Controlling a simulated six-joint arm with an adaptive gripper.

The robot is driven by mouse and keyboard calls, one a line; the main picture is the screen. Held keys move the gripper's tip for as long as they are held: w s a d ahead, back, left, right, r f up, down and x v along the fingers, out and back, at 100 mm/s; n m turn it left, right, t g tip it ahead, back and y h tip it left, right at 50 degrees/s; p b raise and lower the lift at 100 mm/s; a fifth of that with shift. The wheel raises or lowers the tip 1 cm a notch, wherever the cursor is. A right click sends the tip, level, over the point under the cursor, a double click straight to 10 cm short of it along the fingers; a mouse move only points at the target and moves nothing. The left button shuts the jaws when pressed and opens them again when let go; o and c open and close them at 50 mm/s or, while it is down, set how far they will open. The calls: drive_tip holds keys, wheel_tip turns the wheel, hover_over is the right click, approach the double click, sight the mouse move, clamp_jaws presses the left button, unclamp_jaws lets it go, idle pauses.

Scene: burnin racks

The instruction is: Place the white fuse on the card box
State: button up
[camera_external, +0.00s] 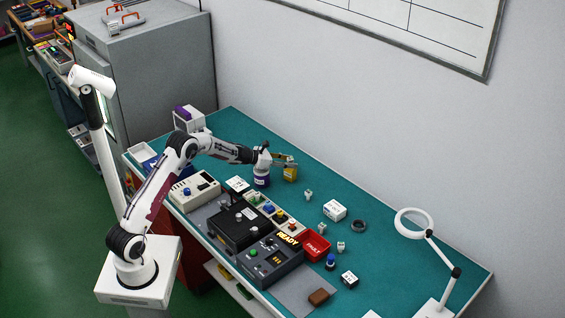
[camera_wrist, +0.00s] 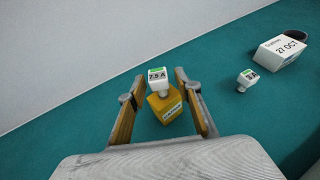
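In the wrist view, a white fuse (camera_wrist: 157,80) marked 7.5 A, with a green patch, shows over a yellow-orange box (camera_wrist: 165,107) with a pale label. It seems to rest on the box, but I cannot tell contact for certain. My gripper (camera_wrist: 160,85) is open, with a finger on each side of them and gaps visible. In the external view, my gripper (camera_external: 284,162) is just above the yellow box (camera_external: 290,175); the fuse there is too small to make out.
Another white fuse (camera_wrist: 247,78) stands on the teal bench (camera_external: 400,270). More small white pieces (camera_external: 308,194) stand nearby. The bench behind the gripper is clear.

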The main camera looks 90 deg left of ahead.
drive_tip(key=shift+r, duration=0.15)
drive_tip(key=shift+v, duration=6)
